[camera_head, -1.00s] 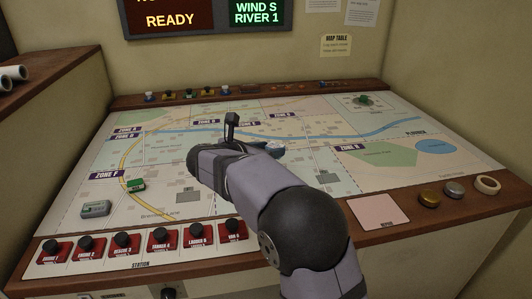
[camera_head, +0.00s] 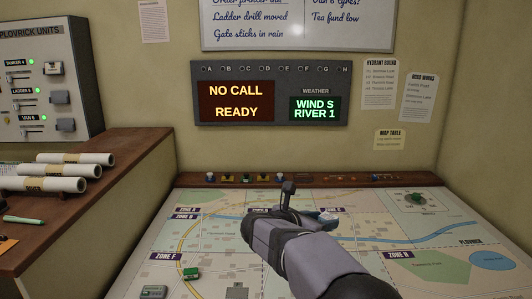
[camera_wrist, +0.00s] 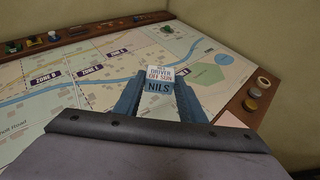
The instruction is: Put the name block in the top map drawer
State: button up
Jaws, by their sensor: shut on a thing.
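A small name block (camera_wrist: 158,86) with a white face reading "DRIVER OFF SUN" and a blue face reading "NILS" is between the fingers of my gripper (camera_wrist: 158,94) in the wrist view. The gripper is shut on it and holds it above the map table. In the head view my gripper (camera_head: 324,217) is over the upper middle of the map, mostly hidden behind my wrist, and the block cannot be made out clearly. The top map drawer is not in view in either current picture.
The map table (camera_head: 140,262) carries small green and grey pieces at the left and a round green piece (camera_head: 415,199) at the far right. Several pieces line the wooden back rail (camera_head: 310,181). Left, a wooden cabinet (camera_head: 100,148) holds rolled papers (camera_head: 55,184).

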notch_tip(320, 180, up, 3)
jog(key=shift+p, duration=0.9)
jog(key=shift+d+f+b, duration=0.5)
jog(key=shift+f+b, duration=0.7)
jog(key=shift+f, duration=3.25)
jog(key=shift+d+f+b, duration=0.5)
jog(key=shift+f+b, duration=0.7)
jog(key=shift+f, duration=3.25)
jog(key=shift+d+f+b, duration=0.5)
jog(key=shift+f+b, duration=0.7)
jog(key=shift+f, duration=3.25)
jog(key=shift+f, duration=0.15)
jog(key=o, duration=1.1)
